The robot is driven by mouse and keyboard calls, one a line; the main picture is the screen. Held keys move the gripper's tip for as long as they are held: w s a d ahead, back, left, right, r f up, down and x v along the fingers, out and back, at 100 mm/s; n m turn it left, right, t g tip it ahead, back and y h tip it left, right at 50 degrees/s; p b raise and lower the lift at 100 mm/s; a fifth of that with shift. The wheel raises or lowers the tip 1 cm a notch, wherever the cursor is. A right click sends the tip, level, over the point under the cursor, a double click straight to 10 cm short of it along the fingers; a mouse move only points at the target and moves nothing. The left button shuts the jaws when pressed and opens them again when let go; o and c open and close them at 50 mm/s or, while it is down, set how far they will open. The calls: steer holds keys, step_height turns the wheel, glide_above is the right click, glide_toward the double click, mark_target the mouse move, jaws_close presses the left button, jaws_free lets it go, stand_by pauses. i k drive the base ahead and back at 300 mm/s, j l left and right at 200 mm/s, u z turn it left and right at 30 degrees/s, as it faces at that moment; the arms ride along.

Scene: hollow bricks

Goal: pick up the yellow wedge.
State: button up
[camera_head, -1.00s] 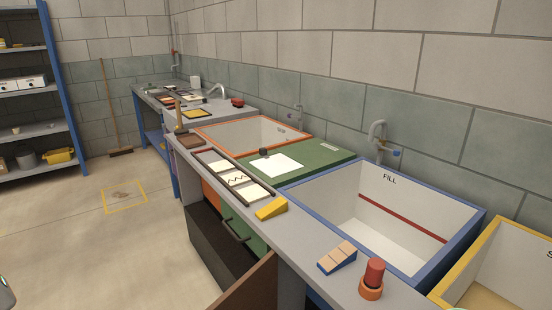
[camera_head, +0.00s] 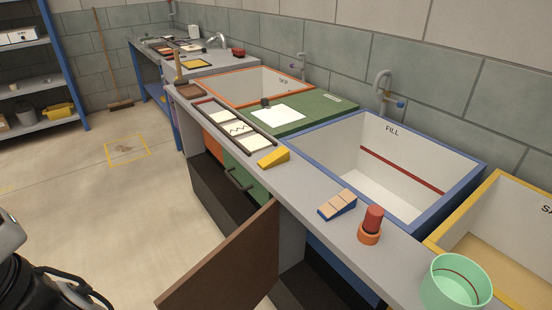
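The yellow wedge (camera_head: 273,158) lies on the front ledge of the grey counter, between the tray of white cards and the blue wedge. Nothing touches it from above. My gripper cannot be made out. Only a grey and black part of my own body shows at the lower left edge, well away from the wedge.
A blue wedge with a tan top (camera_head: 337,204), a red cylinder in an orange ring (camera_head: 371,226) and a mint green cup (camera_head: 455,283) stand along the ledge (camera_head: 308,184). The blue-rimmed basin (camera_head: 470,184) lies behind. A brown door (camera_head: 225,262) hangs open below.

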mark_target(282, 155)
steer(key=i+l+u, duration=0.1)
steer(key=i+u, duration=0.35)
steer(key=i+l+u, duration=0.2)
steer(key=u, duration=0.3)
steer(key=i, duration=0.05)
